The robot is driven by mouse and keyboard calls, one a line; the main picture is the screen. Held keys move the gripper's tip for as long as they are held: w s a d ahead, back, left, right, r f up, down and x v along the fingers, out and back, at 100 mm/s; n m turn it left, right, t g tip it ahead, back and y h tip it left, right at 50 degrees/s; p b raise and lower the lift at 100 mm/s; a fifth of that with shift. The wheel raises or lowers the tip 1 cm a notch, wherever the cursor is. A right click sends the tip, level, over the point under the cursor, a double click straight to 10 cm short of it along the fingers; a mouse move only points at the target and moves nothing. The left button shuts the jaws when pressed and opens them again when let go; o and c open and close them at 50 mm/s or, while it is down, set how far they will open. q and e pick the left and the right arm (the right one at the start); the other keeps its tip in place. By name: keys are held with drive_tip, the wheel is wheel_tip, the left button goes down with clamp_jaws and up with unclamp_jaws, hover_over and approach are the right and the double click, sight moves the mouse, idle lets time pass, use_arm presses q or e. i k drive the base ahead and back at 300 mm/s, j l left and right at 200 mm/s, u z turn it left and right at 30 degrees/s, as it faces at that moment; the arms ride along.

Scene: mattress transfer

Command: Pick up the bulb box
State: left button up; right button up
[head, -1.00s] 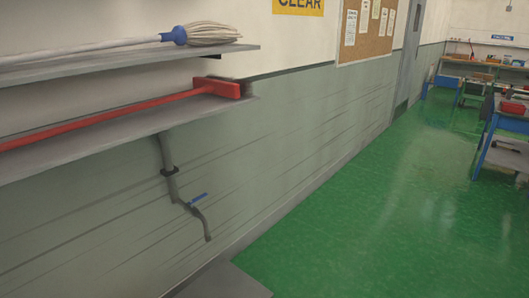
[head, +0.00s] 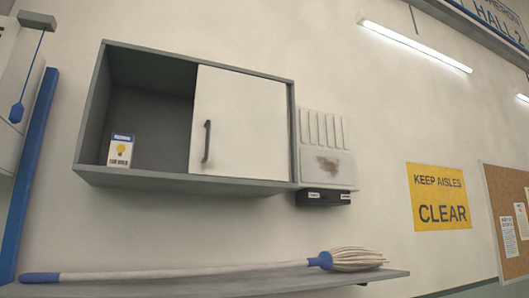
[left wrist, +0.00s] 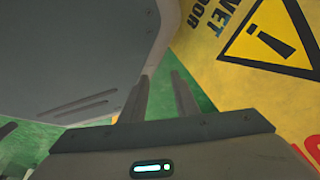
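The bulb box (head: 121,150) is a small white carton with a blue top band and a yellow bulb picture. It stands upright in the open left part of a grey wall cabinet (head: 133,178). The white sliding door (head: 238,125) with a dark handle covers the cabinet's right part. My left gripper (left wrist: 164,88) shows only in the left wrist view. Its two fingers are apart with nothing between them, and the box is not in that view. My right gripper is in neither view.
A shelf (head: 250,284) below the cabinet holds a mop (head: 200,271). A stained panel (head: 326,150) hangs right of the cabinet. A blue upright (head: 33,175) stands at left. In the left wrist view, a yellow warning sign (left wrist: 220,60) is close by, above green floor.

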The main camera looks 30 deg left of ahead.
sight(121, 147)
drive_tip(key=u, duration=1.75)
drive_tip(key=l, duration=0.3)
drive_tip(key=k+l, duration=0.1)
drive_tip(key=l, duration=0.2)
drive_tip(key=i+l, duration=0.1)
drive_tip(key=l, duration=0.2)
drive_tip(key=l+z, duration=0.1)
drive_tip(key=l, duration=0.2)
drive_tip(key=i+l, duration=0.15)
drive_tip(key=i+l+z, duration=0.15)
drive_tip(key=i+l, duration=0.3)
drive_tip(key=i, duration=0.1)
